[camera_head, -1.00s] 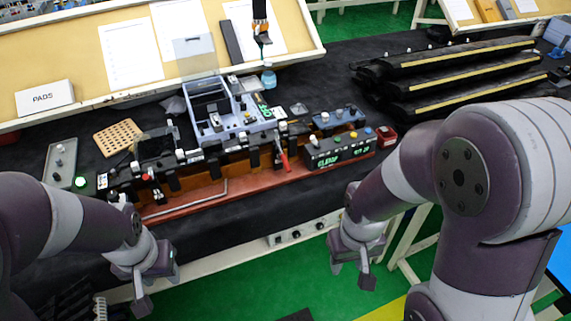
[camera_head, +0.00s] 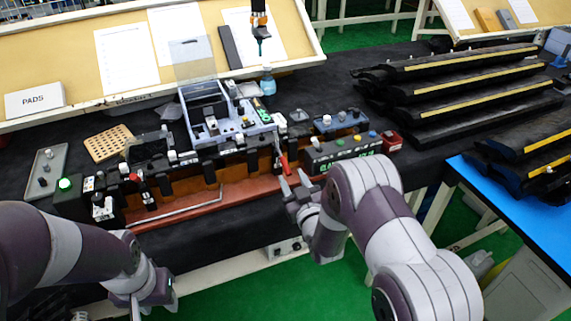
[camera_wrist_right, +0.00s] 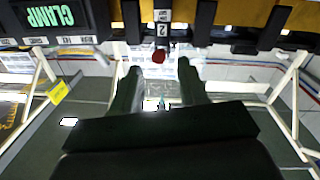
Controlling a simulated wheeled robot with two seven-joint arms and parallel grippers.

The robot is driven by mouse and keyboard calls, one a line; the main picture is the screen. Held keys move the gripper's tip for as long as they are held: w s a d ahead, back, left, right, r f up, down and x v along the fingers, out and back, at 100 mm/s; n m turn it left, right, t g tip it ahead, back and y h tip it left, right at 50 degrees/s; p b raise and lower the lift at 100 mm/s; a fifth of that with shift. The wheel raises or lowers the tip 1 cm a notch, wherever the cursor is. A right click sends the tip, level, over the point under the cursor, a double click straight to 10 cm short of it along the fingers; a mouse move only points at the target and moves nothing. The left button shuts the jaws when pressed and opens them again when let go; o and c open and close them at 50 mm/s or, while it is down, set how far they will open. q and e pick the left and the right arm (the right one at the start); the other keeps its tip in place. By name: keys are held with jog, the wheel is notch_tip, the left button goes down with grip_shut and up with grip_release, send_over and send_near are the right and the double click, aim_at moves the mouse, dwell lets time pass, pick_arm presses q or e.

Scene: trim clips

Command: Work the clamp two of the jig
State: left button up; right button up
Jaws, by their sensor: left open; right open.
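The jig (camera_head: 205,198) is a long fixture with a reddish-brown base and several black clamp blocks. A red clamp handle (camera_head: 284,163) stands near its right end. In the right wrist view a red knob (camera_wrist_right: 158,57) sits below a tag marked 2, between and beyond my fingertips, with no contact visible. My right gripper (camera_head: 295,183) is open and empty, just in front of the red handle; its two fingers also show in the right wrist view (camera_wrist_right: 159,85). My left gripper (camera_head: 153,304) is open, low in front of the jig's left end, and partly cut off.
A display box (camera_head: 342,152) with green text stands right of the red handle; its CLAMP text (camera_wrist_right: 50,16) shows in the right wrist view. Black trim strips (camera_head: 450,85) lie at the right. A perforated tan board (camera_head: 108,143) and grey tray (camera_head: 46,172) lie at left.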

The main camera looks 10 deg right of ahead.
aim_at(289, 172)
jog(key=w, duration=0.4)
jog(key=w+a, duration=0.1)
jog(key=w, duration=0.1)
jog(key=shift+w+p, duration=0.2)
jog(key=shift+p, duration=0.15)
grip_shut()
